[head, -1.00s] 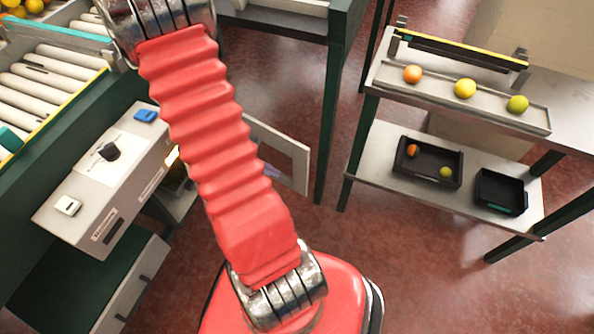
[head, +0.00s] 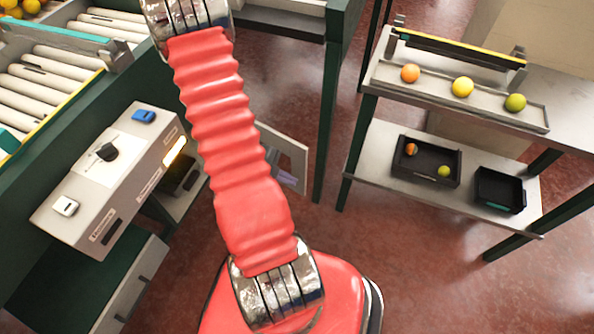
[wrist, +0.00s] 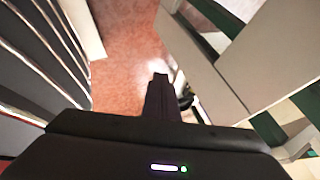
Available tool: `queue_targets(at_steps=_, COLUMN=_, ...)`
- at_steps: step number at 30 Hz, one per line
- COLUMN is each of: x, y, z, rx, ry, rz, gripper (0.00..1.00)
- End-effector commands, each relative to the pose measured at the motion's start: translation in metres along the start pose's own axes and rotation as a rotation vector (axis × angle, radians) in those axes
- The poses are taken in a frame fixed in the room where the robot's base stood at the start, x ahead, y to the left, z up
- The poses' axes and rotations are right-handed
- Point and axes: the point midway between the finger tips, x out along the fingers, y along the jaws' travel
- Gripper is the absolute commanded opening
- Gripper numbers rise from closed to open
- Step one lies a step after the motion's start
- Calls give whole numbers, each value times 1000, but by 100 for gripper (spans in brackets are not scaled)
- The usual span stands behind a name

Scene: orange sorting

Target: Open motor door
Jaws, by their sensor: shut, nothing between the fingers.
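The motor door (head: 296,155), a pale grey panel with a framed opening, stands out from the machine just right of my red arm in the head view. My arm hides its left part. Left of the arm is a dark recess (head: 182,176) below a lit yellow strip. My gripper (wrist: 160,78) shows in the wrist view as a dark body with its fingers shut together and nothing between them. It points down over the red floor, and no contact with the door is visible. The head view does not show the gripper.
A grey control box (head: 112,178) with a black knob and blue and white buttons is at left. A roller conveyor (head: 45,75) lies behind it. A shelf rack (head: 375,195) with fruit and black trays stands at right. Red floor lies between.

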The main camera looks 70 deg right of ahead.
Motion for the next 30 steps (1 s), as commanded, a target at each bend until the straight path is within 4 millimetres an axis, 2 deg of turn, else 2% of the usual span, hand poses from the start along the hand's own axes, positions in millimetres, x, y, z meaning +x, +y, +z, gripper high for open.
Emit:
queue_targets(at_steps=2, x=10, y=0, z=-1, rx=1, ry=2, rz=3, gripper=0)
queue_targets(at_steps=6, x=17, y=-19, z=0, rx=4, ry=-1, rz=1, gripper=0)
queue_targets(at_steps=12, x=24, y=-33, z=0, rx=1, ry=-2, rz=1, gripper=0)
queue_targets(at_steps=26, x=27, y=-36, z=-1, rx=-1, ry=-1, rz=1, gripper=0)
queue_targets(at_steps=30, x=32, y=-43, z=-3, rx=-7, ry=-6, rz=-3, gripper=0)
